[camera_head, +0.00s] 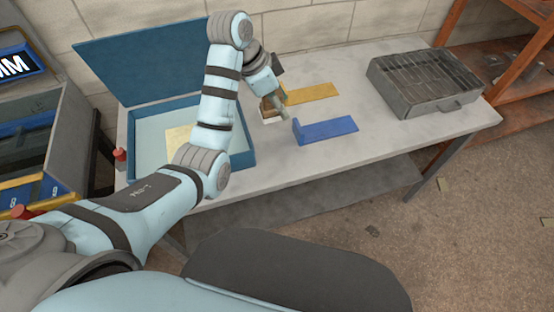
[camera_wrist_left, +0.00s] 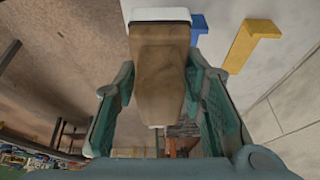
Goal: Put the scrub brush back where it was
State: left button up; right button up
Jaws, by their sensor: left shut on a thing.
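The scrub brush has a brown wooden body and a pale white edge; it shows large in the left wrist view (camera_wrist_left: 160,75), between the two fingers. My left gripper (camera_head: 279,97) is shut on it over the bench, next to the yellow and blue L-shaped brackets. In the head view the brush is mostly hidden by the gripper, with only a brown and white part (camera_head: 268,112) showing. I cannot tell whether the brush touches the bench top. My right gripper is not in view.
The blue bracket (camera_head: 328,131) and yellow bracket (camera_head: 312,95) lie on the grey bench (camera_head: 400,133). An open blue box (camera_head: 249,160) with a raised lid stands left, behind my arm. A metal wire-topped tray (camera_head: 425,82) stands right. Bench space between brackets and tray is clear.

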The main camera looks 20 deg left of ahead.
pick_arm(q)
jog(key=x, duration=0.3)
jog(key=shift+w+a+f+b, duration=0.1)
jog(key=shift+a+f+b, duration=0.05)
jog(key=shift+f+b, duration=0.2)
jog(key=f, duration=0.6)
jog(key=w+f+b, duration=0.1)
jog(key=f, duration=0.4)
jog(key=f+b, duration=0.1)
jog(key=f, duration=0.5)
jog(key=shift+w+a+f, duration=0.15)
jog(key=shift+w+f, duration=0.3)
jog(key=shift+w+a, duration=0.1)
jog(key=o, duration=1.1)
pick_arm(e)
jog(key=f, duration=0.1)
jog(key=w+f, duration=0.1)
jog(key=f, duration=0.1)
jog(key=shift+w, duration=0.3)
